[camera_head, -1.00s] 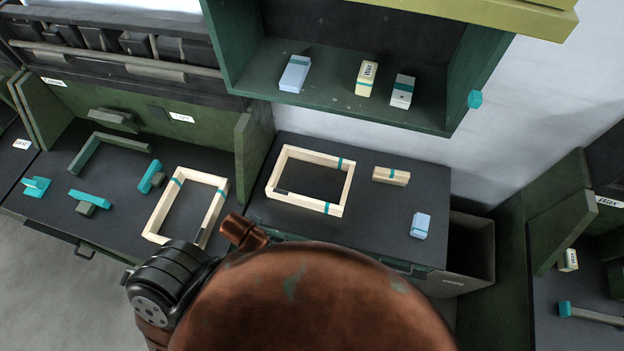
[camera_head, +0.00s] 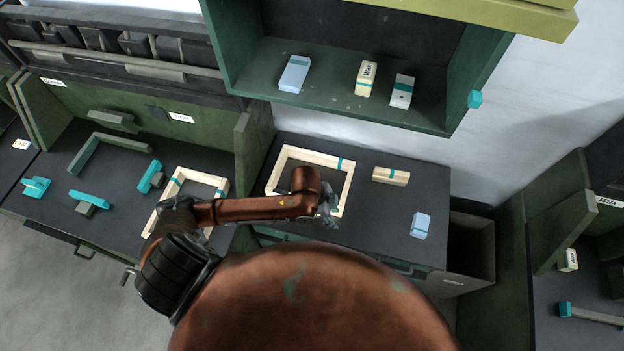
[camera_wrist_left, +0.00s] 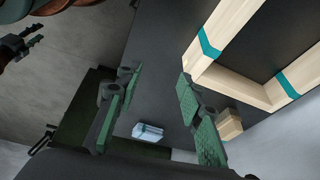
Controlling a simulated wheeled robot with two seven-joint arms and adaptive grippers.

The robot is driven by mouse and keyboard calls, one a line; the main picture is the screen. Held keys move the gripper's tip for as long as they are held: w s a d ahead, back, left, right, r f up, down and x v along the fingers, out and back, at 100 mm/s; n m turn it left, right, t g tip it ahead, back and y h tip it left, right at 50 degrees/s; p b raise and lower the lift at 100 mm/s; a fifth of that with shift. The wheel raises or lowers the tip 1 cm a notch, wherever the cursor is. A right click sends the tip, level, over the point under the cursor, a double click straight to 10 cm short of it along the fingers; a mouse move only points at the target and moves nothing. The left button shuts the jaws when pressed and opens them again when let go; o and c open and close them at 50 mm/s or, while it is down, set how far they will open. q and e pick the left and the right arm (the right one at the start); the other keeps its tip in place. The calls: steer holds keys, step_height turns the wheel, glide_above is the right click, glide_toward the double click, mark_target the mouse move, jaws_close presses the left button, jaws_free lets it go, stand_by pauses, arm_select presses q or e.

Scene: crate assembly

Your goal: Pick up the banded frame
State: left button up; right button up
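A pale wooden frame with teal bands (camera_head: 347,185) lies flat on the middle dark table, partly hidden by my left arm. Its banded corner shows at upper right in the left wrist view (camera_wrist_left: 250,90). A similar banded frame (camera_head: 218,186) lies on the left table, also partly covered by my arm. My left gripper (camera_head: 328,208) is over the near right part of the middle frame in the head view. In the wrist view its green fingers (camera_wrist_left: 157,100) are apart with nothing between them; the right finger appears near the frame's corner. My right gripper (camera_wrist_left: 32,36) appears open, over the floor.
A wooden block (camera_head: 391,176) and a pale blue block (camera_head: 421,225) sit right of the middle frame. A green shelf (camera_head: 340,100) with several small boxes overhangs behind. Green and teal parts (camera_head: 90,200) lie on the left table. An open bin (camera_head: 470,250) stands at right.

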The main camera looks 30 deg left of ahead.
arm_select(q)
steer(key=w+a+y, duration=0.1)
steer(key=a, duration=0.3)
steer(key=w+a+m+g+y, duration=0.1)
steer(key=a, duration=0.3)
steer(key=w+a+r+g+y, duration=0.1)
steer(key=a, duration=0.4)
steer(key=shift+w+m, duration=0.4)
step_height(320, 180, down, 8)
steer(key=shift+s+r+b, duration=0.1)
steer(key=shift+b, duration=0.35)
steer(key=shift+r, duration=0.1)
jaws_close()
